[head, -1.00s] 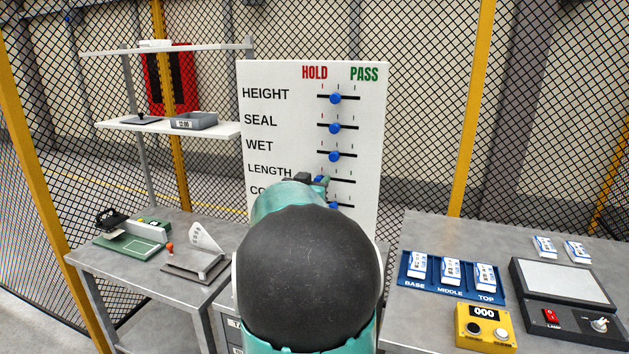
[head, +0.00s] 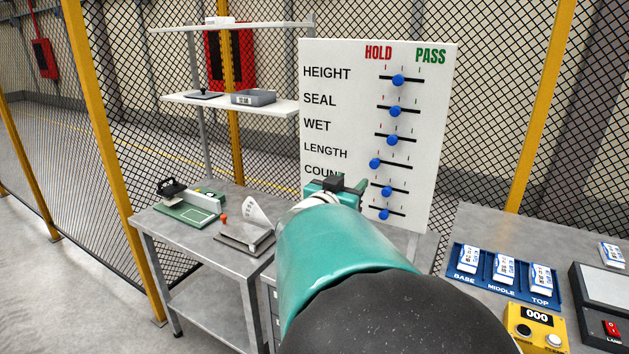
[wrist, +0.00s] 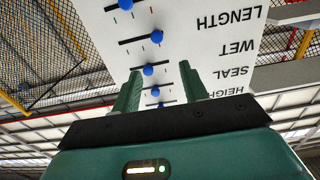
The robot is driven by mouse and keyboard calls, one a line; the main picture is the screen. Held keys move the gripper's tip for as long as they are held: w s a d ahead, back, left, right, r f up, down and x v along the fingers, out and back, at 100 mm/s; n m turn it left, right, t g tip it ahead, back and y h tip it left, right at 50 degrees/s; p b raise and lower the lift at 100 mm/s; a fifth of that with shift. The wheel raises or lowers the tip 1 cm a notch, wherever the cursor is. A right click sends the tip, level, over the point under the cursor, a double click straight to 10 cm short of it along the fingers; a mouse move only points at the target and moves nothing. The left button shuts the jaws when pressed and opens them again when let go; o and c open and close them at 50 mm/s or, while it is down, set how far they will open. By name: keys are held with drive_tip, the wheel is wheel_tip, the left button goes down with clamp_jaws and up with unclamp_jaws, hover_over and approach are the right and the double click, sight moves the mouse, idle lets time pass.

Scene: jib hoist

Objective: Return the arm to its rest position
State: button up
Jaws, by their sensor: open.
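My gripper (head: 350,186) is open and empty in front of the white board (head: 430,200), over the end of the COUNT label. In the wrist view its two green fingers (wrist: 158,85) stand apart, with the board upside down beyond them. The LENGTH knob (head: 375,163) sits at the HOLD end of its track. The HEIGHT (head: 398,80), SEAL (head: 395,111) and WET (head: 392,140) knobs sit near mid-track. The COUNT knob (head: 387,191) and a lower knob (head: 384,214) are just right of my gripper; the lowest label is hidden by my arm.
A left table (head: 200,250) holds a green device (head: 185,215) and a grey-based gauge (head: 247,238). A shelf (head: 190,100) stands behind. On the right are a blue tray (head: 465,283) of packs, a yellow counter box (head: 525,318) and a lamp box (head: 600,290). Mesh fencing encloses the back.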

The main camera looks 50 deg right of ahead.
idle(0.3)
drive_tip(key=w+a+n+t+y, duration=0.6)
drive_tip(key=w+a+t, duration=0.4)
drive_tip(key=a, duration=0.4)
drive_tip(key=w+a+f+n+y, duration=0.25)
drive_tip(key=a+n+y, duration=0.45)
drive_tip(key=a, duration=0.9)
drive_tip(key=s+a+f+n+g+y, duration=0.3)
drive_tip(key=s+a+f+g, duration=0.4)
drive_tip(key=s+a, duration=0.6)
wheel_tip(320, 180, down, 2)
drive_tip(key=shift+s+a+f+y, duration=0.1)
drive_tip(key=shift+s+a+y, duration=0.05)
drive_tip(key=shift+s+y, duration=0.95)
drive_tip(key=shift+s, duration=0.15)
drive_tip(key=shift+c, duration=0.8)
